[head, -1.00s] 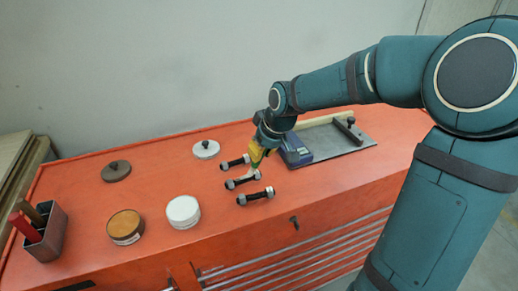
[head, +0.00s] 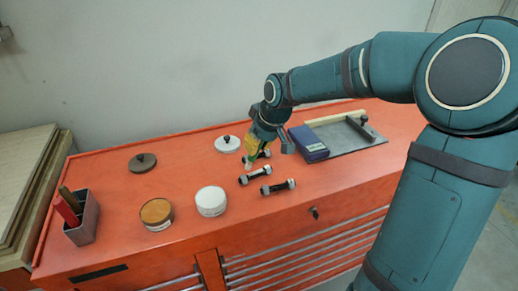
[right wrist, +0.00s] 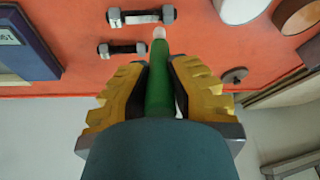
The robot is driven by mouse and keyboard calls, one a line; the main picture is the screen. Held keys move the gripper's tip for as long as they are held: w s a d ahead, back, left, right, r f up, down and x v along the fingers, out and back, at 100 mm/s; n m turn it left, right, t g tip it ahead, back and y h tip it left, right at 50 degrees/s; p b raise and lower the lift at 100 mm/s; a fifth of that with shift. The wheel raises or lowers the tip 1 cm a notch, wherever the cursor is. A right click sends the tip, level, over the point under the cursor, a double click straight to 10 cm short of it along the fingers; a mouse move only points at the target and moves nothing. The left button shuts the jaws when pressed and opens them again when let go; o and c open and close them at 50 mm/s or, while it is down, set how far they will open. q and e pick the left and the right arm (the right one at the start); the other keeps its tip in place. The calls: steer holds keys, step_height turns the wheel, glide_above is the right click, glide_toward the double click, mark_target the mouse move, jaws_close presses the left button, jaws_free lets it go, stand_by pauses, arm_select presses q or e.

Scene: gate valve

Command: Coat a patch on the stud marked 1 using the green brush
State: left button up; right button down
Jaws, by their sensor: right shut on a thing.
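Three dark studs with grey nuts at their ends lie on the orange bench top: a back one (head: 265,154) partly hidden by my gripper, a middle one (head: 255,176) and a front one (head: 278,187). My right gripper (head: 254,147) is shut on the green brush (right wrist: 160,85), beside the back stud. In the right wrist view the brush's pale tip points towards the bench, close to two studs, the nearer-to-wall one (right wrist: 122,50) and another (right wrist: 141,16). Whether the tip touches one, I cannot tell. My left gripper is not in view.
A white tub (head: 211,201) and a brown-topped tub (head: 157,213) stand open at the front left. A white lid (head: 228,144) and a dark lid (head: 142,162) lie behind. A grey holder (head: 84,222) stands far left. A blue box (head: 308,143) lies on a grey tray (head: 345,150) at right.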

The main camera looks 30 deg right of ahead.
steer(key=shift+d+r+p, duration=0.25)
steer(key=shift+r+p, duration=0.3)
steer(key=shift+r, duration=0.4)
steer(key=shift+a+r+p, duration=0.15)
steer(key=shift+r+p, duration=0.45)
steer(key=shift+r, duration=0.15)
steer(key=shift+r+p, duration=0.75)
steer(key=shift+r, duration=0.3)
steer(key=shift+w+a+f+b, duration=0.1)
steer(key=shift+a+f+b, duration=0.15)
steer(key=shift+a, duration=0.15)
steer(key=shift+a+f+b, duration=0.15)
steer(key=shift+a+b, duration=0.05)
steer(key=shift+a, duration=0.2)
